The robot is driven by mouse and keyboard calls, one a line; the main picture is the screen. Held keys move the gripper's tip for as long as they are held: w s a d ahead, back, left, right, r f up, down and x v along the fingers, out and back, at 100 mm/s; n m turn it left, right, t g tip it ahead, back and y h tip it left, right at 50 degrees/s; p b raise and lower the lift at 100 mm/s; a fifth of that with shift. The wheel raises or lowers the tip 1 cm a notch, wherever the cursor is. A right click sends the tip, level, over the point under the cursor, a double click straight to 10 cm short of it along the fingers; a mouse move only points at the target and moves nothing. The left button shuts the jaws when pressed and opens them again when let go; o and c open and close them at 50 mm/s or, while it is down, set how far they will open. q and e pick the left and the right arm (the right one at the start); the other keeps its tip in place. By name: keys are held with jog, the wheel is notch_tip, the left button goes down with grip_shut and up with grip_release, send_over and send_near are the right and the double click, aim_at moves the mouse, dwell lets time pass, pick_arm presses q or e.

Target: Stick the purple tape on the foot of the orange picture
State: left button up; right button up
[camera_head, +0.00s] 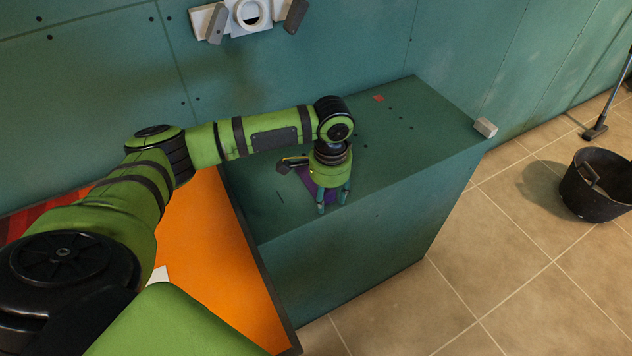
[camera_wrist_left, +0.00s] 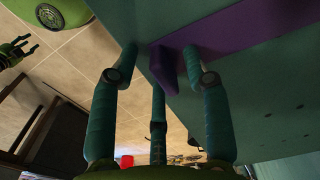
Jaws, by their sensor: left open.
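The purple tape (camera_head: 308,182) lies on top of the green plasterboard block, partly hidden by my left gripper (camera_head: 332,199). In the left wrist view it is a long purple strip (camera_wrist_left: 235,28), and a shorter purple piece (camera_wrist_left: 164,68) shows between the fingers. My left gripper has its fingers apart around this end of the tape; I cannot tell whether they touch it. The orange picture (camera_head: 213,255) stands left of the block, partly covered by my left arm. What seems to be my right gripper (camera_wrist_left: 18,50) shows small at the left wrist view's edge.
The green plasterboard block (camera_head: 405,185) has clear top room to the right, with a small white block (camera_head: 485,127) at its corner. White fittings (camera_head: 248,14) are on the back wall. A black bucket (camera_head: 597,183) stands on the tiled floor.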

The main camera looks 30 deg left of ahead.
pick_arm(q)
jog(key=c, duration=1)
jog(key=shift+o, duration=0.2)
